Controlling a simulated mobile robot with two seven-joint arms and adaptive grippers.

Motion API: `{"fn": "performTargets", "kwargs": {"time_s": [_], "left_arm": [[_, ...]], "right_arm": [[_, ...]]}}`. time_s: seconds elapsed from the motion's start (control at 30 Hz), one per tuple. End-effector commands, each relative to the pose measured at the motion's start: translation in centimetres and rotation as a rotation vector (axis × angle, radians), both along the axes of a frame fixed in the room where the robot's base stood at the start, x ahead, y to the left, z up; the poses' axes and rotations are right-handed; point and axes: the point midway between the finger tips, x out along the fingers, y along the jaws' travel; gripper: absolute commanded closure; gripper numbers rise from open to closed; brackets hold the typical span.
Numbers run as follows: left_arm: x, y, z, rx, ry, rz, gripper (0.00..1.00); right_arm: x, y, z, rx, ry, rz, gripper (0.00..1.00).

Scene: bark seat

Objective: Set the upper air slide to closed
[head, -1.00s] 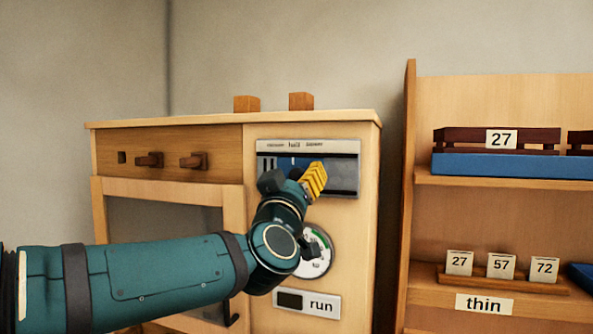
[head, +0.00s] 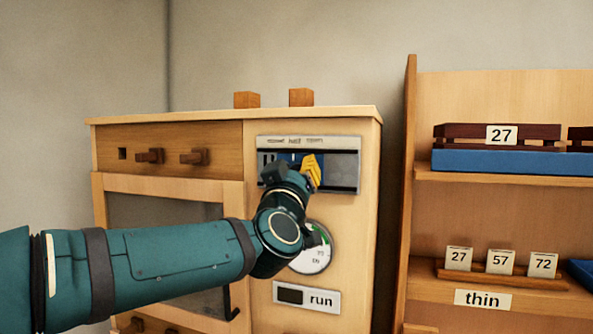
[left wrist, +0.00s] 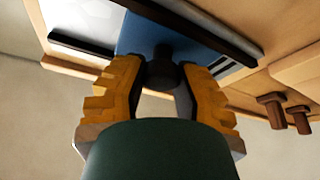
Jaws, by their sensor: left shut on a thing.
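The upper air slide is a blue plate (head: 284,159) in a grey metal track (head: 345,172) on the upper right of the wooden stove front. Small labels above the track are mostly too blurred to read; the middle one reads "half". Dark vent slots show at the track's left end. My left gripper (head: 293,168) is in front of the slide. In the left wrist view its yellow fingers (left wrist: 165,85) are shut around a dark round knob (left wrist: 164,62) on the blue plate (left wrist: 138,33). The fingers and wrist hide part of the slide in the head view.
Below the track are a round dial (head: 312,258), partly hidden by my wrist, and a "run" plate (head: 320,300). Wooden pegs (head: 193,158) stick out at the left. A shelf unit (head: 409,190) stands to the right.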

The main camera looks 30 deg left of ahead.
Motion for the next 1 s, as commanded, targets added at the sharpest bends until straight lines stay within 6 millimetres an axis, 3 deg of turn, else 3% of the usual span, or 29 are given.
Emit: {"fn": "performTargets", "kwargs": {"time_s": [0.3, 0.63, 0.67, 0.7, 0.73, 1.0], "left_arm": [[-1.1, 4.0, 0.1, 0.001, -0.008, 0.005, 1.0], [-1.2, 4.5, 0.3, 0.0, -0.007, 0.007, 1.0], [-1.2, 4.5, 0.3, 0.0, -0.007, 0.007, 0.57], [-1.2, 4.5, 0.3, 0.0, -0.007, 0.007, 0.43], [-1.2, 4.5, 0.3, 0.0, -0.007, 0.007, 0.38], [-1.1, 4.3, 0.2, 0.0, -0.003, 0.003, 0.38]], "right_arm": [[0.1, 0.1, -2.4, -0.004, 0.001, -0.001, 0.53], [0.1, 0.1, -2.3, -0.004, 0.001, -0.001, 0.53], [0.1, 0.1, -2.3, -0.004, 0.001, -0.001, 0.53], [0.1, 0.1, -2.3, -0.004, 0.001, -0.001, 0.53], [0.1, 0.1, -2.3, -0.004, 0.001, -0.001, 0.53], [0.1, 0.1, -2.3, -0.004, 0.001, -0.001, 0.53]]}}
